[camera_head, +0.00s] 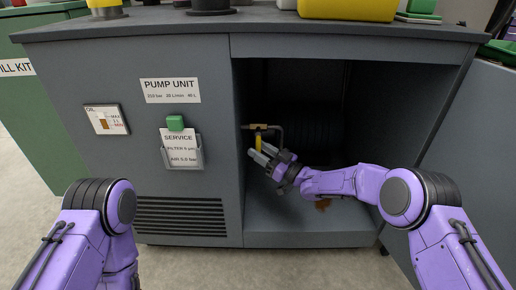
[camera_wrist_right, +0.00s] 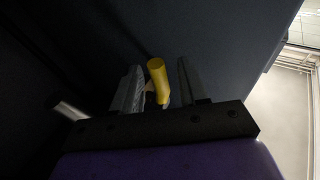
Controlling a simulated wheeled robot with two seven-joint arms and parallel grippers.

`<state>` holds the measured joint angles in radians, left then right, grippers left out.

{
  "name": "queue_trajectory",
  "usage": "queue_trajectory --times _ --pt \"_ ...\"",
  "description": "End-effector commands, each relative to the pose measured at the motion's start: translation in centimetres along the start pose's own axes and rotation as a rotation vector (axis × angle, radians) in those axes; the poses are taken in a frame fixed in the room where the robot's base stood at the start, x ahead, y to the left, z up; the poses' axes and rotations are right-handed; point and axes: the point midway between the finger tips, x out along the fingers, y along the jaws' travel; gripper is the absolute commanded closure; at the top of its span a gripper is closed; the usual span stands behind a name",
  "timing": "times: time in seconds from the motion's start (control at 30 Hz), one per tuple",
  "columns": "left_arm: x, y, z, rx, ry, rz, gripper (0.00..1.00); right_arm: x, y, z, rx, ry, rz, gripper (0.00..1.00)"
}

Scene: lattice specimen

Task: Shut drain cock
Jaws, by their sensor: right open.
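The drain cock (camera_head: 262,127) is a brass fitting on a bent pipe inside the open compartment of the grey cabinet. Its yellow lever (camera_head: 258,141) points down from the fitting. My right gripper (camera_head: 262,153) reaches into the compartment from the right, at the lower end of the lever. In the right wrist view, the yellow lever (camera_wrist_right: 157,72) stands between the two open fingers of the right gripper (camera_wrist_right: 159,67), with gaps on both sides. Of my left arm only purple links show at the lower left; its gripper is out of view.
The cabinet front (camera_head: 188,60) lies left of the opening, with a pump unit label and a vent grille. The open door (camera_head: 471,135) stands at the right. A brown patch (camera_head: 323,204) is on the compartment floor. Several items stand on the cabinet top (camera_head: 255,21).

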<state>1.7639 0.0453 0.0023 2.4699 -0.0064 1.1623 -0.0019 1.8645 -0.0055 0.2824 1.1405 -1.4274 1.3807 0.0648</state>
Motion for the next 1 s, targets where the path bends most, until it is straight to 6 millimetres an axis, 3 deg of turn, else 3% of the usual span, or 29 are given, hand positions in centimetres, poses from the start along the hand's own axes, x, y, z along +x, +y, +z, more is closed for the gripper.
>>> queue_trajectory --times 0.2,0.4,1.0 --pt "-1.9 -0.1 -1.1 -0.026 0.032 -0.002 1.00 -5.3 0.1 -0.4 0.003 -0.002 0.004 0.57" --pt "-2.4 -0.2 -1.4 -0.025 0.034 -0.002 1.00 -8.6 0.0 -0.2 0.002 0.000 0.002 0.57" --pt "-2.4 -0.2 -1.4 -0.024 0.033 -0.003 1.00 -9.2 0.0 -0.1 0.001 0.000 0.001 0.57"
